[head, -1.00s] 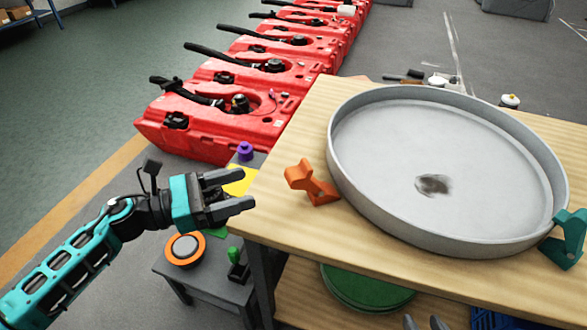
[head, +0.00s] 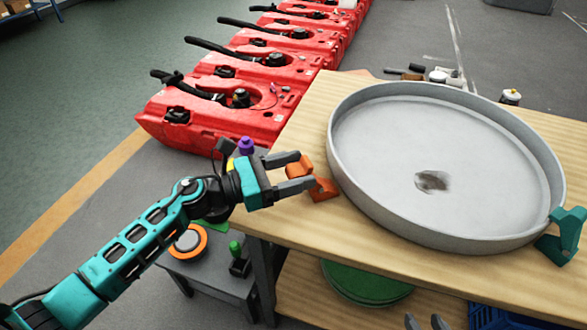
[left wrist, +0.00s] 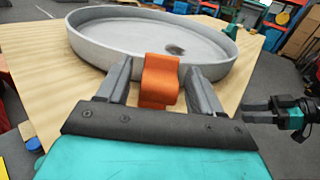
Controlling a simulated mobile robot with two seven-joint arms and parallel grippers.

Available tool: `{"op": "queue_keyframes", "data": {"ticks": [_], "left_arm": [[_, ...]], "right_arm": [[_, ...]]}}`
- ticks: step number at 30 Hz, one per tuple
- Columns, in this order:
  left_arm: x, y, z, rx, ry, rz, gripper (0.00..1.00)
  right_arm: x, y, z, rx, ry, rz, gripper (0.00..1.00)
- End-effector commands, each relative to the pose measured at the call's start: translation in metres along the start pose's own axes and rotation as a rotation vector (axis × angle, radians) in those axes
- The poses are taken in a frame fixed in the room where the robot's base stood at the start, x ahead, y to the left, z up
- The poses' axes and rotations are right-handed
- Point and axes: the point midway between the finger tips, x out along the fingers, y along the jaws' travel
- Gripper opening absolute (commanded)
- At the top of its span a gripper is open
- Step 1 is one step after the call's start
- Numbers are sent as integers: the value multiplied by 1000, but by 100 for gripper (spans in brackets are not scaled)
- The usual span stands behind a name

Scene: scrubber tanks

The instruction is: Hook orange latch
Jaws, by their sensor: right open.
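The orange latch (head: 322,190) stands on the wooden table by the left rim of the round grey tray (head: 345,195). My left gripper (head: 305,172) is at the latch with its fingers spread. In the left wrist view the orange latch (left wrist: 160,80) stands between the two fingers, with a gap on the left side and the right finger close to it. Whether a finger touches it I cannot tell. My right gripper (head: 426,323) shows only its fingertips at the bottom edge, apart and empty. It also shows at the right of the left wrist view (left wrist: 246,112).
A teal latch (head: 562,238) sits at the tray's right rim. Red tanks (head: 205,115) line the floor beyond the table. A low grey stand with an orange-ringed disc (head: 188,241) is below the left arm. The wooden table (head: 300,225) has bare room in front of the tray.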

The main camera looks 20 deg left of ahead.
Motion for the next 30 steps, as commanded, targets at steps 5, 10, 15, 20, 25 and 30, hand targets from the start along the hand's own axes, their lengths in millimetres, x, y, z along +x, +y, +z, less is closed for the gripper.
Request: {"op": "queue_keyframes", "data": {"ticks": [5, 10, 15, 20, 25, 30], "left_arm": [[0, 0, 0, 0, 0, 0, 49], [0, 0, 0, 0, 0, 0, 32], [-1, 0, 0, 0, 0, 0, 16], [-1, 0, 0, 0, 0, 0, 1], [-1, 0, 0, 0, 1, 0, 0], [-2, 2, 1, 0, 9, 0, 0]], "right_arm": [[0, 0, -4, 1, 8, -1, 43], [0, -1, -6, 0, 12, -1, 43], [0, -1, -6, -1, 13, -2, 43], [0, 0, -6, -6, 12, -3, 43], [0, 1, -5, -11, 11, -3, 43], [-2, 1, -7, -12, 11, -3, 43]]}}
